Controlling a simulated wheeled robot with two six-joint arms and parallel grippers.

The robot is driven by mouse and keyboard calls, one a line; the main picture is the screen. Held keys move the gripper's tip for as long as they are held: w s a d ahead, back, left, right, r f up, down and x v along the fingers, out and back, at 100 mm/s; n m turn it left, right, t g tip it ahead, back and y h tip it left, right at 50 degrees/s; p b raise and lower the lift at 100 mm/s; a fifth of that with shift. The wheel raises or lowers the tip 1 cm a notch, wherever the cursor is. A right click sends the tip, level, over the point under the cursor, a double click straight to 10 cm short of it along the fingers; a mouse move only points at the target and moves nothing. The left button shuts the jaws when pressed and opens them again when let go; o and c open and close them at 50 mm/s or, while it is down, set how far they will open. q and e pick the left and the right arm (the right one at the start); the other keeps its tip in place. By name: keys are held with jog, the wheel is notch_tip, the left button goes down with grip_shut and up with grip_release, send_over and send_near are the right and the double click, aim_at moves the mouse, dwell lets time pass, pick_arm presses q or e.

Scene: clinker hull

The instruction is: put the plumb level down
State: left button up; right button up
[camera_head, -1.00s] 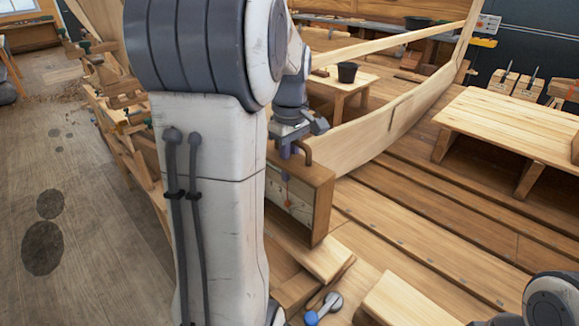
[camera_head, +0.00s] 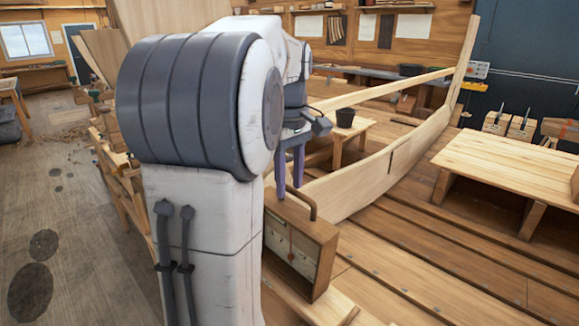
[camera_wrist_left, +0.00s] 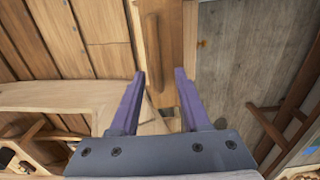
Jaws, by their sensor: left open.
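The plumb level (camera_head: 312,240) is a wooden box with a pale marked face and a curved brown handle on top. It stands upright on a pale wooden plank, partly hidden by my left arm. My left gripper (camera_head: 288,182) is open and empty just above and left of the handle, with purple fingers pointing down. In the left wrist view the open fingers (camera_wrist_left: 161,75) show with the level's handle (camera_wrist_left: 153,48) ahead, near the left fingertip, clear of their grasp. My right gripper is out of view.
A plank bench (camera_head: 510,160) stands at the right. A dark bucket (camera_head: 345,118) sits on a small stool behind. The hull's pale plank (camera_head: 375,175) runs behind the level. Open floorboards (camera_head: 430,255) lie to the right.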

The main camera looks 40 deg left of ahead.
pick_arm(q)
jog(key=shift+r, duration=1.85)
